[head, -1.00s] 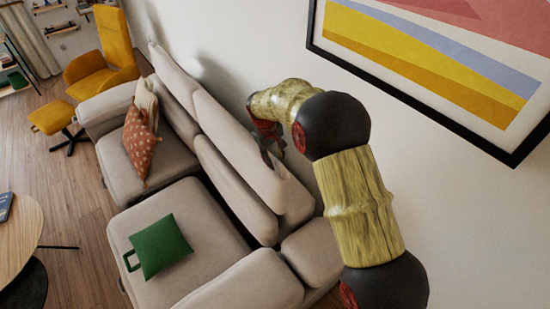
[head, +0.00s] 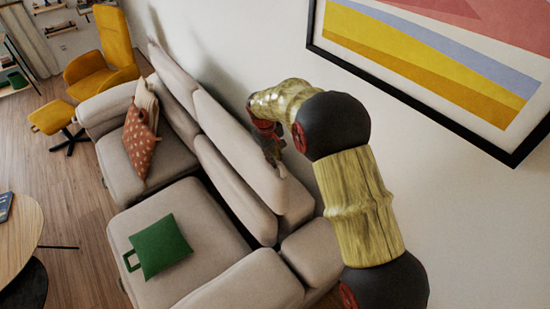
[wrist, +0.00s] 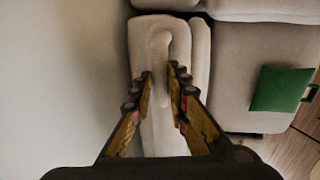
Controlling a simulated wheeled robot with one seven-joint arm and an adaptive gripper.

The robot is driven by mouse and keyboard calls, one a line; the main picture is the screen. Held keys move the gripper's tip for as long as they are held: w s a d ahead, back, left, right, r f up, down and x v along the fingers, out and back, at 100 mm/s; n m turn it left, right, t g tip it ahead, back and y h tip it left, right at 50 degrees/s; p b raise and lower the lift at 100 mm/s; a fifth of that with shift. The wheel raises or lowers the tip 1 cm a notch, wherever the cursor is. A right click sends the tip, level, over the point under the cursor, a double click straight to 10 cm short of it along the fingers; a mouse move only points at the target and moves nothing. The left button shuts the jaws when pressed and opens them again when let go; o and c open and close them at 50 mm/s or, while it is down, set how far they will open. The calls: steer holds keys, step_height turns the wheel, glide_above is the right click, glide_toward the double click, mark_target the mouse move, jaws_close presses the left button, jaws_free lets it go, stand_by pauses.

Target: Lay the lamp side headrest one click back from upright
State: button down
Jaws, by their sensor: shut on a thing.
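The near headrest (head: 237,143) is a beige padded panel on the sofa back, beside the wall. It stands close to upright. My gripper (head: 275,157) is at its top edge in the head view. In the wrist view, my gripper (wrist: 160,74) has one finger on each side of the headrest's top edge (wrist: 159,48) and is shut on it. The far headrest (head: 173,76) stands raised further along the sofa. No lamp shows, so I cannot tell from the frames which headrest is on its side.
The wall is close behind the headrests, with a framed picture (head: 430,55) above. A green cushion (head: 160,246) lies on the near seat. A rust patterned cushion (head: 139,142) leans on the far seat.

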steer(key=s+a+f, duration=0.1)
steer(key=s+a, duration=0.3)
steer(key=a, duration=0.2)
steer(key=shift+b, duration=0.35)
steer(key=shift+f, duration=0.1)
steer(key=c, duration=1.9)
jaws_free()
steer(key=shift+o, duration=0.8)
